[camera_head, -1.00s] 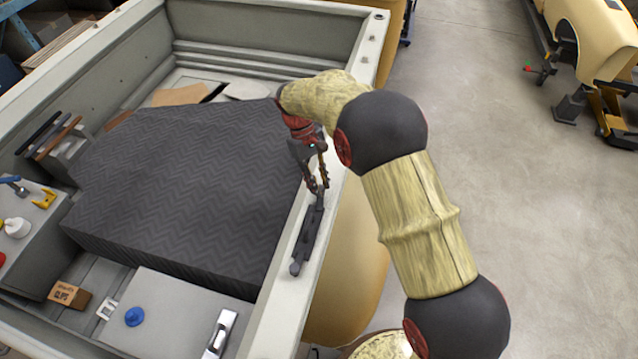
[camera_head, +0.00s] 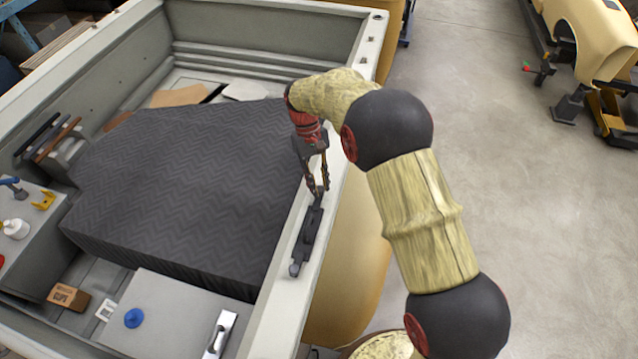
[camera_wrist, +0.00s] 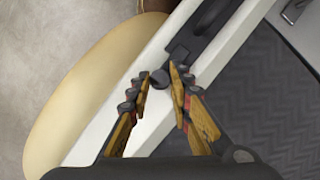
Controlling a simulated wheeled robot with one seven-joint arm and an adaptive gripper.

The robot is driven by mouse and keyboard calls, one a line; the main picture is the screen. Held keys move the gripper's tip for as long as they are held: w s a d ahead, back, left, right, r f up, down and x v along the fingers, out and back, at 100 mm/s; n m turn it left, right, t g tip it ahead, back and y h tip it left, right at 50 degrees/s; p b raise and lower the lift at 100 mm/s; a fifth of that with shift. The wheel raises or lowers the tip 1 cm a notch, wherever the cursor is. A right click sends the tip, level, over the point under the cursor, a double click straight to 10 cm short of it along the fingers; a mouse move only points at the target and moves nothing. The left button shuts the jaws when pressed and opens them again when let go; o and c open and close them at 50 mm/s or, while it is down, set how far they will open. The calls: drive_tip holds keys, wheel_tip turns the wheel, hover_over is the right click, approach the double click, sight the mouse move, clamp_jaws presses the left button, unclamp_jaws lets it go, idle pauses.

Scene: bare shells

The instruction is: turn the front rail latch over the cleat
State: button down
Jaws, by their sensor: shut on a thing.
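The front rail latch (camera_head: 309,232) is a dark bar lying roughly lengthwise on the pale rail (camera_head: 282,285). It also shows in the wrist view (camera_wrist: 208,18), running up from the fingers. My gripper (camera_head: 318,191) is at the bar's far end, over the rail. In the wrist view its two fingertips (camera_wrist: 164,78) stand on either side of a small dark round knob at that end. My gripper is shut on this knob. A dark block (camera_head: 295,268) sits at the bar's near end; I cannot tell whether it is the cleat.
A dark zigzag-patterned slab (camera_head: 185,190) fills the shell beside the rail. A pale panel with a blue knob (camera_head: 134,317) and a silver handle (camera_head: 219,335) lies near the front. A yellow shell (camera_head: 350,270) bulges outside the rail. Open floor lies to the right.

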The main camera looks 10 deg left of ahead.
drive_tip(key=c, duration=1.6)
unclamp_jaws()
drive_tip(key=shift+c, duration=0.2)
drive_tip(key=v, duration=1.2)
drive_tip(key=shift+f, duration=0.1)
